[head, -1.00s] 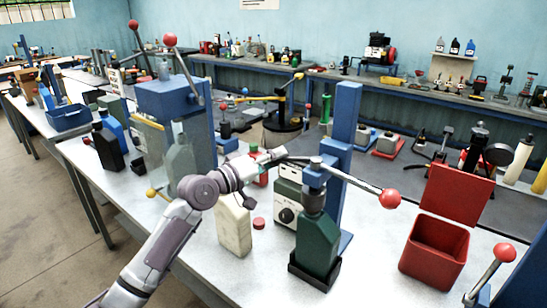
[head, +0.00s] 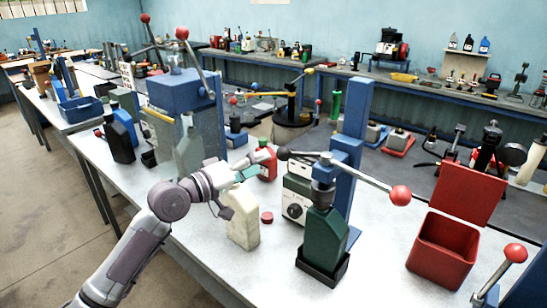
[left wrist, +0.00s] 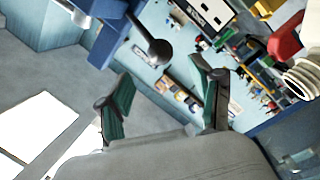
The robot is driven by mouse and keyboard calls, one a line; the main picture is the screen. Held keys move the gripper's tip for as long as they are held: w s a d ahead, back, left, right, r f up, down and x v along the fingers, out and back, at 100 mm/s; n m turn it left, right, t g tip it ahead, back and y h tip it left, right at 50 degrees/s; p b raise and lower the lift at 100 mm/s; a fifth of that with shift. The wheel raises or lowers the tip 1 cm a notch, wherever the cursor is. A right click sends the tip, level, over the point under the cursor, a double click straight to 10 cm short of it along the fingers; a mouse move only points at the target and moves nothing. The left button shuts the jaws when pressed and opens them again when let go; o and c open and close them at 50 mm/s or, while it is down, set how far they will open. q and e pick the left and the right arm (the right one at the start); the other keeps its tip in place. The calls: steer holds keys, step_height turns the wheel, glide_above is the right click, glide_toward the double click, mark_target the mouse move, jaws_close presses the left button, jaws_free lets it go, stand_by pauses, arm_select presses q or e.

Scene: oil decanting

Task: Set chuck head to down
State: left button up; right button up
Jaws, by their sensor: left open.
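The blue press (head: 357,115) stands on the near table with a lever across its head. The lever has a red ball (head: 400,195) at its right end and a black ball (head: 283,153) at its left end. The dark chuck head (head: 322,194) hangs below the blue bracket, right at the top of the green bottle (head: 322,238); I cannot tell whether they touch. My left gripper (head: 252,166) is open and empty, just left of the black ball. In the left wrist view the black ball (left wrist: 160,52) shows beyond the open fingers (left wrist: 163,98). My right gripper is not in view.
A cream bottle (head: 242,220) and a red cap (head: 267,217) stand below my left gripper. A white machine with a dial (head: 295,210) is behind the green bottle. A red open bin (head: 442,245) is at right. A larger blue press (head: 180,90) stands at left.

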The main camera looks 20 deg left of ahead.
arm_select(q)
steer(key=v, duration=0.3)
steer(key=shift+s+a, duration=0.15)
steer(key=shift+s, duration=0.1)
